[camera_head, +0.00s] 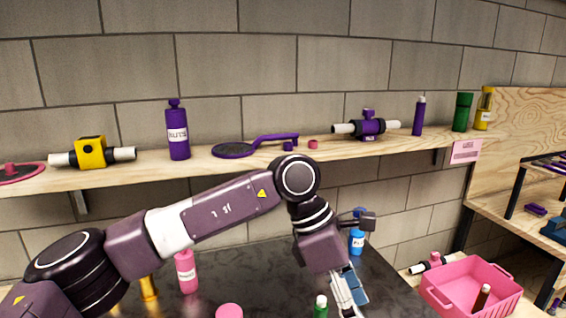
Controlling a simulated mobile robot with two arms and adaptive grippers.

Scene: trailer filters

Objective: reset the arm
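My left arm comes in from the lower left, rises to an elbow in front of the shelf, and bends down over the dark table. My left gripper (347,298) points down near the table's right part, at the bottom edge of the view. A blue piece (354,285) shows right beside its fingers; I cannot tell whether it is held or behind them. The fingertips are cut off or too small to tell if they are open. My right gripper is not in view.
A wooden shelf (345,150) on the block wall holds a purple bottle (178,135), a yellow filter (91,152) and a purple filter (369,127). The dark table (250,268) holds a pink bottle (186,271) and a blue bottle (356,242). A pink crate (445,296) stands right.

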